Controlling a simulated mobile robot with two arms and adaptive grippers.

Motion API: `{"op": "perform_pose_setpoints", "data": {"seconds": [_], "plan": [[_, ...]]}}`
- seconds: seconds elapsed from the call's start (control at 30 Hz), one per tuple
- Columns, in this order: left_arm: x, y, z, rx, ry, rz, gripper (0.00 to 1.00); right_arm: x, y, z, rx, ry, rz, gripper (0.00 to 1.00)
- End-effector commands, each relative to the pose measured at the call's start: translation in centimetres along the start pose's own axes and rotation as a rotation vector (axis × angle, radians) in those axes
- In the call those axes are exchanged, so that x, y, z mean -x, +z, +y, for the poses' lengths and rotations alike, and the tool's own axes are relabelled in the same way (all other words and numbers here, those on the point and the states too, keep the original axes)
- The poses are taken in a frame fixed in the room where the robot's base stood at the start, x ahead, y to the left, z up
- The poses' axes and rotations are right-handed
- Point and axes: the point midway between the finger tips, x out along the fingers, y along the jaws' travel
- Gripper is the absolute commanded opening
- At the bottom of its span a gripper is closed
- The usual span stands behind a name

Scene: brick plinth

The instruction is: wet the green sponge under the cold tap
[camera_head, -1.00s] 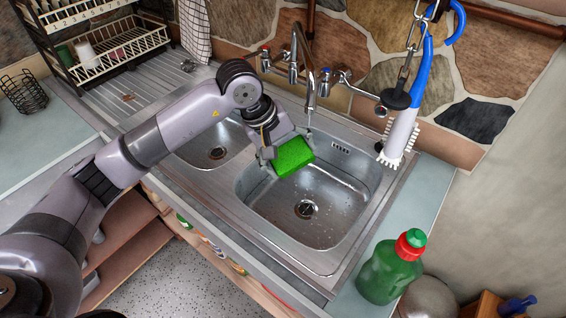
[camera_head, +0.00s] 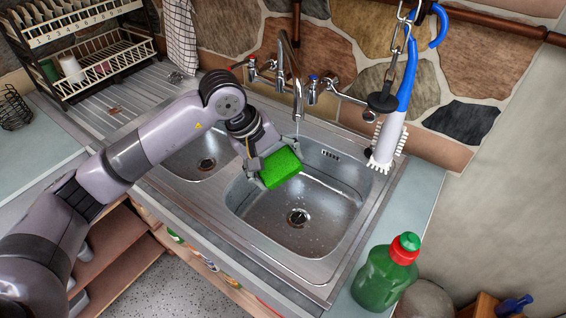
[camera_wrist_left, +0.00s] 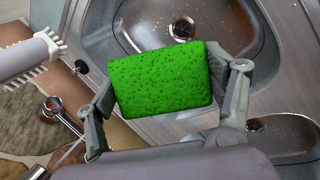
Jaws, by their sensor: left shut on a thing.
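The green sponge (camera_head: 283,172) is held between the two fingers of my left gripper (camera_head: 276,163), above the right basin (camera_head: 330,212) of the steel sink. In the left wrist view the sponge (camera_wrist_left: 160,82) sits with a finger of the gripper (camera_wrist_left: 172,78) at each side edge. The tap spout (camera_head: 298,100) stands just behind the sponge, and a thin stream of water falls from it close to the far finger. Whether the stream touches the sponge I cannot tell. The blue-marked tap handle (camera_head: 313,88) is right of the spout and a red-marked one (camera_head: 251,67) is left. My right gripper is not in view.
A hanging brush (camera_head: 389,140) is right of the taps. A green bottle (camera_head: 384,277) with a red collar stands on the front right counter. A dish rack (camera_head: 105,62) is at the back left. The right basin's front is free.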

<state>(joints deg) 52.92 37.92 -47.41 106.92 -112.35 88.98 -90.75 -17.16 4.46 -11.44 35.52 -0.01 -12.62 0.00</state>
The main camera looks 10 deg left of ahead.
Motion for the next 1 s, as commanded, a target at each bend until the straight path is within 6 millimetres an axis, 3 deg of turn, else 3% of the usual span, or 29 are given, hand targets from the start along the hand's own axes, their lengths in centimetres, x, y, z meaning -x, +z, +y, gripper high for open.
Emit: {"op": "perform_pose_setpoints", "data": {"seconds": [0.7,1.0], "plan": [[1.7,3.2,-4.4,-0.001,0.000,0.001,0.54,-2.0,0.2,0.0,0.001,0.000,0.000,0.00],[2.1,3.6,-4.9,0.001,-0.001,0.000,0.54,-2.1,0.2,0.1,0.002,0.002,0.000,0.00]]}}
